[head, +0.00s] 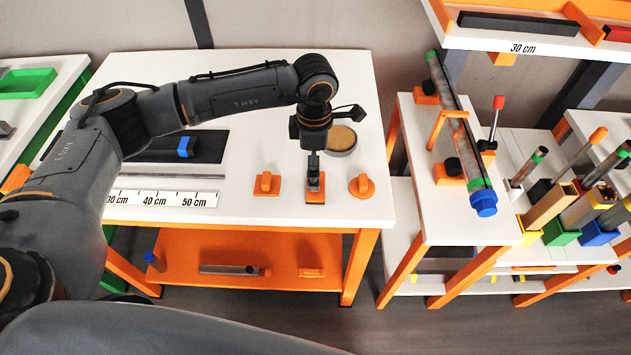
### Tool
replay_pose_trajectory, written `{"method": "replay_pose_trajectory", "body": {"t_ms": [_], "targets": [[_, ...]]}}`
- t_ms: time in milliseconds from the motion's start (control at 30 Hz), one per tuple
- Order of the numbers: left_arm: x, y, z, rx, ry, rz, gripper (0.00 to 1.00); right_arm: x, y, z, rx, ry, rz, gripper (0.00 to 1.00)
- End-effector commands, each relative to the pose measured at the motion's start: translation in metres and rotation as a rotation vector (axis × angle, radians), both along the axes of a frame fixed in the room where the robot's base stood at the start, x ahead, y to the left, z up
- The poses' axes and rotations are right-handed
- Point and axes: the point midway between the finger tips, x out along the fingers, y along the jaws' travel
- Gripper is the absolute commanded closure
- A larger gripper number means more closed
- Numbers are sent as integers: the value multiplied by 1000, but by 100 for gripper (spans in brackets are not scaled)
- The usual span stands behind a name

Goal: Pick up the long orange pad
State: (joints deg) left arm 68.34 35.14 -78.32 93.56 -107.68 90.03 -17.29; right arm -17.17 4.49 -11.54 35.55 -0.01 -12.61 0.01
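Three small orange pads stand in a row near the front edge of the white table: a squarish one with a raised grip (266,185), a middle one (315,198) and a round one (361,187). The middle pad looks longer from front to back, and my gripper partly hides it. My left gripper (313,178) points straight down over the middle pad, with its fingertips at or just above the pad's grip. I cannot tell whether the fingers are closed on it. My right gripper is not in view.
A ruler strip (160,199), a dark tray with a blue block (186,147) and a round tin (341,140) share the table. The orange lower shelf (230,250) holds a tube and small parts. A rack with a long blue-capped tube (465,150) stands right.

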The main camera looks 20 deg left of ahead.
Motion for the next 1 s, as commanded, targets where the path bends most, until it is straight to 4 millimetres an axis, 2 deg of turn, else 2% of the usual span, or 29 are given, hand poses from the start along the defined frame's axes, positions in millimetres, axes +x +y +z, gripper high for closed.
{"method": "replay_pose_trajectory", "body": {"t_ms": [167,300,467,733,767,1000], "targets": [[-1,-1,-10,-1,3,0,0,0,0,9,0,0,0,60],[-2,-3,-30,0,5,-1,0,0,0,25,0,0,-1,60],[-1,-2,-52,-1,3,0,0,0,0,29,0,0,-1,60],[0,-3,-57,-2,-1,-1,0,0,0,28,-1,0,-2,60],[0,-3,-57,-2,-1,-1,4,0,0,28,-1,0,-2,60],[0,-3,-57,-2,0,-1,53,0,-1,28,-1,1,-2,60]]}}
